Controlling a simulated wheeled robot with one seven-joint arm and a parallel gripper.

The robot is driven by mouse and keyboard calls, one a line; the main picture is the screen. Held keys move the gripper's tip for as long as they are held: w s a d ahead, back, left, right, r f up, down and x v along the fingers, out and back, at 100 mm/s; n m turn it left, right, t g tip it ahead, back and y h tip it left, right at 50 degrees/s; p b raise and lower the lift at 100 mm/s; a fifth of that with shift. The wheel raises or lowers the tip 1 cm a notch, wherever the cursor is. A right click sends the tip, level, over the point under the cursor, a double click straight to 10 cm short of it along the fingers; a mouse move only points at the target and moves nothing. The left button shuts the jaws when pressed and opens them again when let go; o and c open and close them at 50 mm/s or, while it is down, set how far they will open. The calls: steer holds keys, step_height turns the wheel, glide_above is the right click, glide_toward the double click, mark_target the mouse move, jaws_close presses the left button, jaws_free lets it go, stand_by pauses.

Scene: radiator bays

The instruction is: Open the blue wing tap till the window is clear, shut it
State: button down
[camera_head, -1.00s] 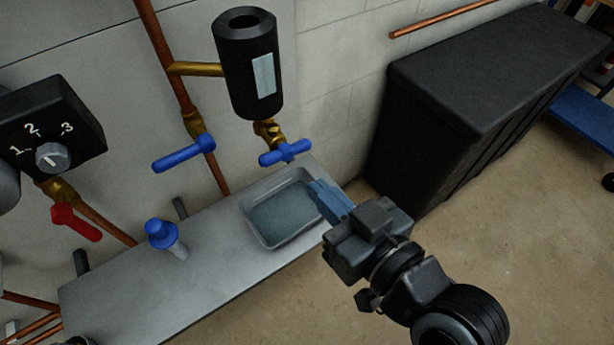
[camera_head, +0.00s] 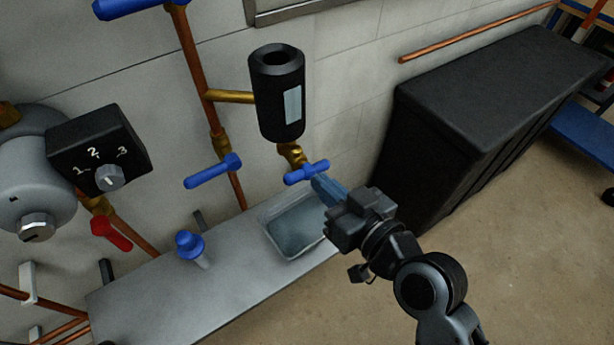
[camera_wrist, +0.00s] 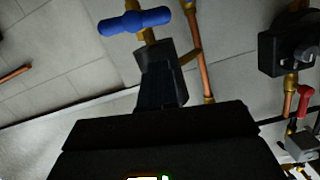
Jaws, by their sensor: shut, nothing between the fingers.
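The blue wing tap (camera_head: 306,172) sits on a brass fitting under the black cylindrical pot (camera_head: 277,95). The pot has a pale window (camera_head: 292,104) on its side, evenly light grey at this size. My gripper (camera_head: 322,186) is shut and empty, its blue fingertips close to the right wing of the tap; I cannot tell if they touch. In the wrist view the wing tap (camera_wrist: 134,21) shows at the top, beyond the dark gripper. A grey tray (camera_head: 293,253) with a bluish-grey inside lies on the shelf below the tap.
A blue lever (camera_head: 213,171) is on the copper pipe left of the pot. A blue-capped post (camera_head: 190,243) stands on the grey shelf (camera_head: 165,290). A red lever (camera_head: 111,233) and a numbered dial box (camera_head: 98,152) are further left. A large black box (camera_head: 490,105) stands at right; the floor in front is clear.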

mark_target(308, 172)
steer(key=w+a+f, duration=0.3)
steer(key=shift+w+f, duration=0.25)
steer(key=shift+f, duration=0.15)
